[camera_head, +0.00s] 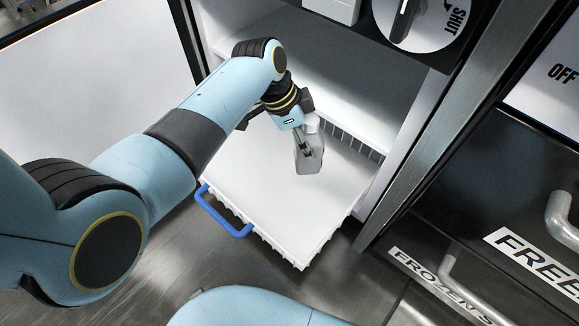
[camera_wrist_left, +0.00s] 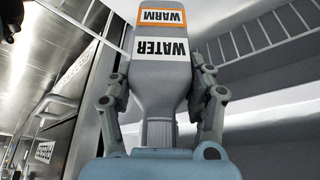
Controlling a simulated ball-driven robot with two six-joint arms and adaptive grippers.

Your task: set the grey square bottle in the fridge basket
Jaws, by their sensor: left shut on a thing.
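The grey square bottle (camera_head: 309,160) is in my left gripper (camera_head: 303,136), which is shut on it near the neck. It hangs over the white fridge basket (camera_head: 275,210), which is pulled out and has a blue handle (camera_head: 224,212) in front. I cannot tell whether the bottle's base touches the basket floor. In the left wrist view the bottle (camera_wrist_left: 158,75) stands between both fingers, its WATER and WARM labels appearing upside down. My right gripper is not in view.
The open fridge interior (camera_head: 340,62) lies behind the basket, with a round SHUT dial (camera_head: 425,22) above. A metal post (camera_head: 440,130) and freezer drawers (camera_head: 500,190) with handles stand at the right. The visible basket floor around the bottle looks clear.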

